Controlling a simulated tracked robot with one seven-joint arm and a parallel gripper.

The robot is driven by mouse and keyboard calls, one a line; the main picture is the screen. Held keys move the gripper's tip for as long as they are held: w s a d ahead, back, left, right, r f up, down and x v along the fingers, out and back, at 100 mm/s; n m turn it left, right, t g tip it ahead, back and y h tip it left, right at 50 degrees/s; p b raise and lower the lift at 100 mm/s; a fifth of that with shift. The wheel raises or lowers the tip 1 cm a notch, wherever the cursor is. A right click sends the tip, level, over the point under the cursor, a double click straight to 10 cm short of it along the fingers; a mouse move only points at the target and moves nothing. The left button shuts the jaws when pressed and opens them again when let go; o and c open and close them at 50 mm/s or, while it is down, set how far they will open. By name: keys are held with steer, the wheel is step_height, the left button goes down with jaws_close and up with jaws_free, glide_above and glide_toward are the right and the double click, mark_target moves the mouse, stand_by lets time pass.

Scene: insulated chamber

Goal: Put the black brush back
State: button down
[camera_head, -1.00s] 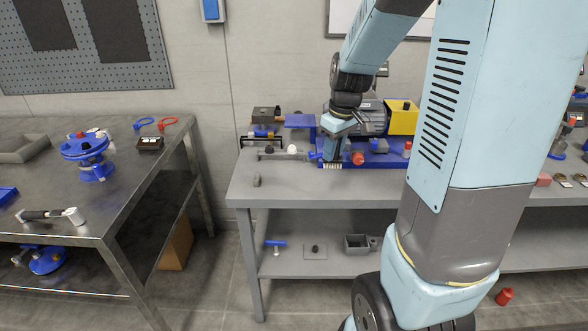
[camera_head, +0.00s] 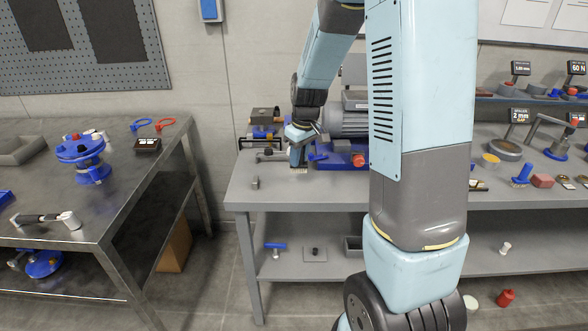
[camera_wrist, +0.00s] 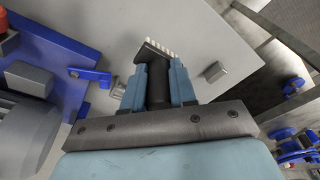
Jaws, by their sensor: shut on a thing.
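My gripper (camera_head: 298,157) is low over the left part of the grey workbench (camera_head: 310,190). In the wrist view its two light-blue fingers are shut on the dark handle of the black brush (camera_wrist: 157,88). The brush head with its pale bristles (camera_wrist: 161,47) sticks out beyond the fingertips. In the head view the bristles (camera_head: 299,170) point down, close above the bench top; I cannot tell whether they touch it.
A blue-based motor rig (camera_head: 342,160) stands right of the gripper. A small grey block (camera_head: 255,183) lies to the left on the bench; it also shows in the wrist view (camera_wrist: 215,72). A metal table (camera_head: 110,200) is at far left. The bench front is clear.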

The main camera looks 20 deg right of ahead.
steer(key=shift+w+a+f, duration=0.3)
steer(key=shift+w+f, duration=0.15)
steer(key=shift+f, duration=0.2)
steer(key=shift+w+a+f, duration=0.25)
steer(key=shift+w+f, duration=0.15)
steer(key=shift+f, duration=1.8)
steer(key=c, duration=0.9)
jaws_free()
steer(key=shift+r, duration=0.1)
